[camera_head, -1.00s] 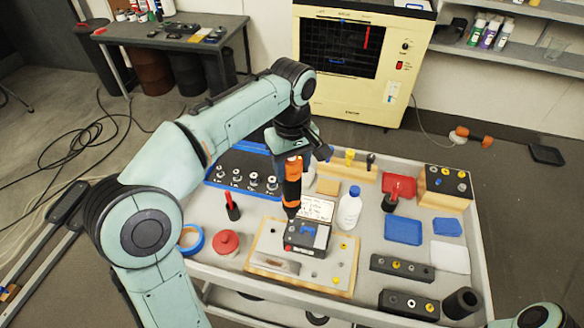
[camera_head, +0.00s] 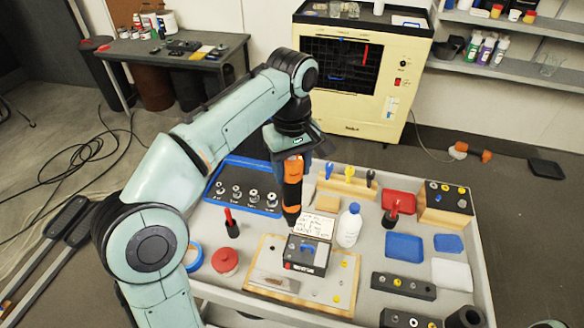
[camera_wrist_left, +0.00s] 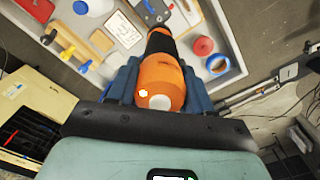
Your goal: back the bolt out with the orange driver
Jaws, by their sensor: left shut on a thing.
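My left gripper (camera_head: 291,163) is shut on the handle of the orange driver (camera_head: 292,192). The driver hangs nearly upright, its dark lower end pointing down behind the grey and black block (camera_head: 306,255) on the wooden board. In the left wrist view, the orange handle (camera_wrist_left: 160,80) sits between the two blue fingers of the gripper. Its tip is hidden there, and I cannot tell whether it touches anything. I cannot pick out the bolt for certain; small yellow and dark heads show on the board (camera_head: 264,262). My right gripper is not in view.
A white bottle (camera_head: 349,227) stands right of the driver. A blue tray (camera_head: 268,208) of sockets lies behind left. A red-handled tool (camera_head: 231,222), blue tape (camera_head: 193,256) and a red container (camera_head: 225,261) stand left. Black blocks (camera_head: 404,285) lie at right.

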